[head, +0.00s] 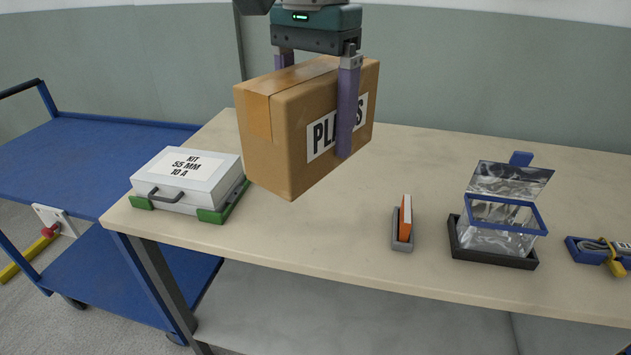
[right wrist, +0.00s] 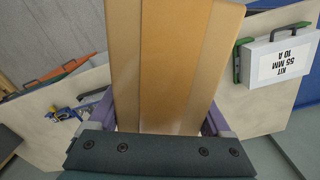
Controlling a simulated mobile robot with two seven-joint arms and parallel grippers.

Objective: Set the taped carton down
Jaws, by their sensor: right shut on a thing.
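The taped carton (head: 290,135) is a brown cardboard box with a tape strip over its top and a partly covered label on its side. My right gripper (head: 318,105) is shut on it, with purple fingers on two opposite sides. The carton hangs above the table (head: 330,240), apart from its top as far as I can tell. In the right wrist view the carton (right wrist: 170,60) fills the middle, between the fingers. My left gripper is not in view.
A white kit case (head: 187,180) sits in green holders at the table's left. An orange item (head: 405,216) in a grey holder, a clear lidded box (head: 500,215) and a blue tray (head: 590,250) stand right. A blue cart (head: 90,150) is left. The table's middle is clear.

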